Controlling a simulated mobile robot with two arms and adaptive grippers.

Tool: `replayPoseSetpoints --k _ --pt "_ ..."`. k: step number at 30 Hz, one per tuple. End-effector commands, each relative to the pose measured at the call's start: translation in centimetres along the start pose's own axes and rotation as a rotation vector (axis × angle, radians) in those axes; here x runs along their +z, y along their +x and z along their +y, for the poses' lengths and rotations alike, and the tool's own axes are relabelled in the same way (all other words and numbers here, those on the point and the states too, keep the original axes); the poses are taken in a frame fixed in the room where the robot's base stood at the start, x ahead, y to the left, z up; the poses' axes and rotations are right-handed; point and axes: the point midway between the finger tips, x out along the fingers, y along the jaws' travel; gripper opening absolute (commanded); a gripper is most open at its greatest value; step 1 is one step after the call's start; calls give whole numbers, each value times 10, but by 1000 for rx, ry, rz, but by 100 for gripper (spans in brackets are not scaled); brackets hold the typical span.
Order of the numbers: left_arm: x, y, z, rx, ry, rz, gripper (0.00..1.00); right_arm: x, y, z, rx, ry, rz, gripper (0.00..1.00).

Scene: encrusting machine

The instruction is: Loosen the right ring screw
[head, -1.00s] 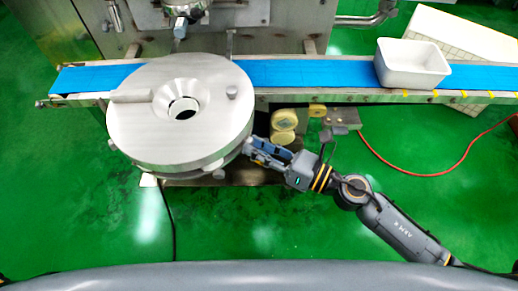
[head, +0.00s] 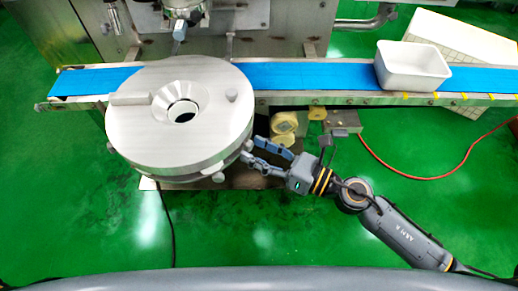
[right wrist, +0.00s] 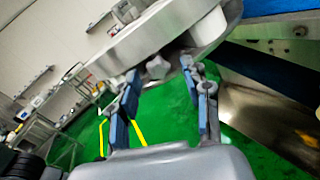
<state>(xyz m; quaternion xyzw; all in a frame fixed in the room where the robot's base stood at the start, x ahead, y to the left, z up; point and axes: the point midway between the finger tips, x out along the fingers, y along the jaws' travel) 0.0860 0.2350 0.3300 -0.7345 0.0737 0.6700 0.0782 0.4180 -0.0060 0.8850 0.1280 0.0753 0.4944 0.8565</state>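The round metal drum (head: 140,135) of the machine stands at the left in the head view. A grey star-shaped ring screw (right wrist: 157,67) shows under the drum's rim in the right wrist view. My right gripper (head: 254,150) is at the drum's right edge, its fingers spread. In the right wrist view, the two fingers of my right gripper (right wrist: 160,72) stand apart on either side of the screw, near the tips. I cannot tell whether they touch it. In the head view the screw is mostly hidden by the rim and fingers. My left gripper is out of view.
A blue conveyor belt (head: 300,75) runs behind the drum and carries a white bin (head: 412,66). Yellowish round parts (head: 284,122) sit below the belt near my right gripper. A red hose (head: 425,177) lies on the green floor (head: 330,235), which is clear in front.

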Motion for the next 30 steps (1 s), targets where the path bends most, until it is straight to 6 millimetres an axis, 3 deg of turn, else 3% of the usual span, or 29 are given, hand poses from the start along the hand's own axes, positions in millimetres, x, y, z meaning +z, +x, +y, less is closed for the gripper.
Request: replayPoseSetpoints --k 10,14,30 --pt "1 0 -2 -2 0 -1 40 1 -1 0 0 1 -2 48" --pt "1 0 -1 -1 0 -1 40 0 -11 0 -2 4 0 48" --pt "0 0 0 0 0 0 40 -1 -105 0 -2 4 1 48"
